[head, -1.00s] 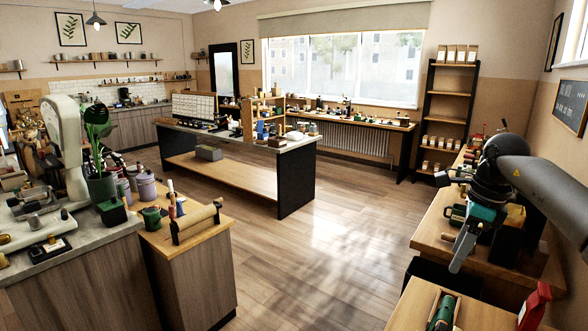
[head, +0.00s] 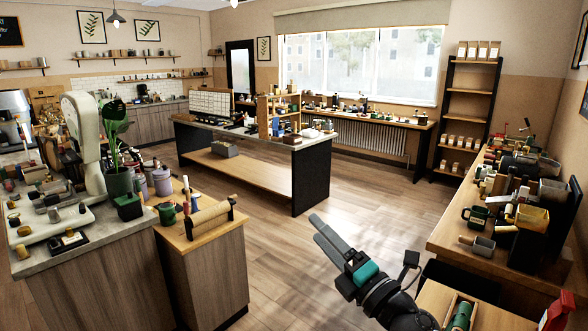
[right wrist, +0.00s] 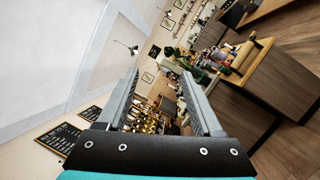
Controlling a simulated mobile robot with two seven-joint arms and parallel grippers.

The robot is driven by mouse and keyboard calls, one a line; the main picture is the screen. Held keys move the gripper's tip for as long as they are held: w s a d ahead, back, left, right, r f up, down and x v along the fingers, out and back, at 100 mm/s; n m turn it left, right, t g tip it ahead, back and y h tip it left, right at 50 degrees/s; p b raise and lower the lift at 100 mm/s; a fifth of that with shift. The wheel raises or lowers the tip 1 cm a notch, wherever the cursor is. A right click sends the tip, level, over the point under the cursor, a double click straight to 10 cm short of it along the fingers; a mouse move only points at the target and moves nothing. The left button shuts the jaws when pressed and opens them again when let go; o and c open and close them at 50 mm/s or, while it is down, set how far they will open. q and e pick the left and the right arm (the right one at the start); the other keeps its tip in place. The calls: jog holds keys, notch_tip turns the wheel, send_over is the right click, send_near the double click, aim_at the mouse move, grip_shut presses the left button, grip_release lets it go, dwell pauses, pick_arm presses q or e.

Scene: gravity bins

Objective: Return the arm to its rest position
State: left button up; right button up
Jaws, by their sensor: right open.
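My right gripper (head: 328,236) is over the open floor in the middle of the room in the head view, pointing up and to the left. It is empty and away from every surface. In the right wrist view its two grey fingers (right wrist: 160,95) stand apart with nothing between them. My left gripper does not show in either view.
A grey-topped counter (head: 95,225) with a scale and plant stands at the left. A central island (head: 312,170) stands behind the gripper. A wooden bench (head: 458,240) with scoops and bins runs along the right. The floor (head: 270,240) between them is clear.

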jog(key=s+d+f+m+g+h, duration=0.2)
jog(key=s+d+f+m+h, duration=0.45)
jog(key=m, duration=0.45)
jog(key=s+d+f+m+g+h, duration=0.2)
jog(key=s+d+f+m+h, duration=0.25)
jog(key=f+m+h, duration=0.4)
jog(key=s+f+m+g+y, duration=0.2)
jog(key=s+f+m+g, duration=0.25)
jog(key=s, duration=0.65)
jog(key=s+f+m+g+y, duration=0.1)
jog(key=s+f+m+g, duration=0.4)
jog(key=s, duration=0.6)
notch_tip(320, 180, down, 35)
jog(key=s+n+g+b, duration=0.2)
jog(key=b, duration=1)
jog(key=s+d+f+b, duration=0.1)
jog(key=s+f+b, duration=0.4)
jog(key=f, duration=0.7)
jog(key=s+d+f+b, duration=0.1)
jog(key=s+f+b, duration=0.4)
jog(key=s+f, duration=0.5)
jog(key=shift+d+f+g, duration=0.25)
jog(key=shift+f+g, duration=0.1)
jog(key=shift+f, duration=0.55)
